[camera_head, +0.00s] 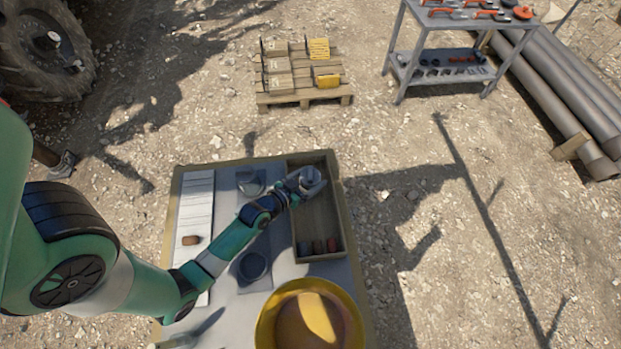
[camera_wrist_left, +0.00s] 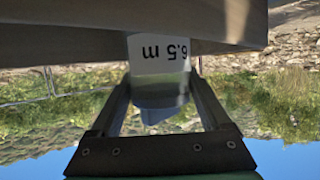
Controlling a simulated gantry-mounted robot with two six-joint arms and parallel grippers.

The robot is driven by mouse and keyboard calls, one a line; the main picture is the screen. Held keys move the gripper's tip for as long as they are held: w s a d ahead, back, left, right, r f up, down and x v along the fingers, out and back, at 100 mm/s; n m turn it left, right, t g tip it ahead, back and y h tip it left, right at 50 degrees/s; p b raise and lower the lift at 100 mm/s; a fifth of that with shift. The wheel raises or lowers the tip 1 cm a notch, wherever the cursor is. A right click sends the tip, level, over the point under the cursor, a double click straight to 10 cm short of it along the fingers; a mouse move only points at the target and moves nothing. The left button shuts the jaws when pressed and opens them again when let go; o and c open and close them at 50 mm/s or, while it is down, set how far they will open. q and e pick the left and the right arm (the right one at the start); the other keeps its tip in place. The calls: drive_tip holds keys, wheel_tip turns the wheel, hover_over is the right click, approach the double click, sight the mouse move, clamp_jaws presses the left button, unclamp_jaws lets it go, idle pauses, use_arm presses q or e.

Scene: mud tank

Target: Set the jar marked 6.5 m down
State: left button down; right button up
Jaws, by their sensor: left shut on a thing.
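The jar marked 6.5 m (camera_wrist_left: 158,62) shows in the left wrist view, its white label upside down in the picture. My left gripper (camera_wrist_left: 163,88) is shut on it, with one finger on each side. In the head view my left gripper (camera_head: 308,181) is at the far end of the long wooden tray (camera_head: 341,222), over or inside it. The jar is small and partly covered by the gripper there. I cannot tell whether it touches the tray floor. Several small dark and reddish jars (camera_head: 318,246) stand at the tray's near end. My right gripper is out of view.
A yellow tub (camera_head: 267,318) stands at the table's near edge. A clear dish (camera_head: 250,182) and a dark round dish (camera_head: 252,266) lie left of the tray. A brown block (camera_head: 191,240) lies on a white strip (camera_head: 197,207). The tray's middle is bare.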

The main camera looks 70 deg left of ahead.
use_arm(q)
drive_tip(key=shift+c, duration=1.4)
unclamp_jaws()
drive_tip(key=shift+f, duration=0.2)
drive_tip(key=shift+o, duration=1.4)
drive_tip(key=shift+r, duration=0.1)
drive_tip(key=shift+s+r, duration=0.1)
drive_tip(key=shift+r, duration=0.15)
drive_tip(key=v, duration=1.1)
drive_tip(key=shift+s+d+r+p, duration=0.2)
drive_tip(key=shift+s+d+p, duration=0.05)
drive_tip(key=shift+s+p, duration=0.1)
drive_tip(key=shift+w, duration=0.1)
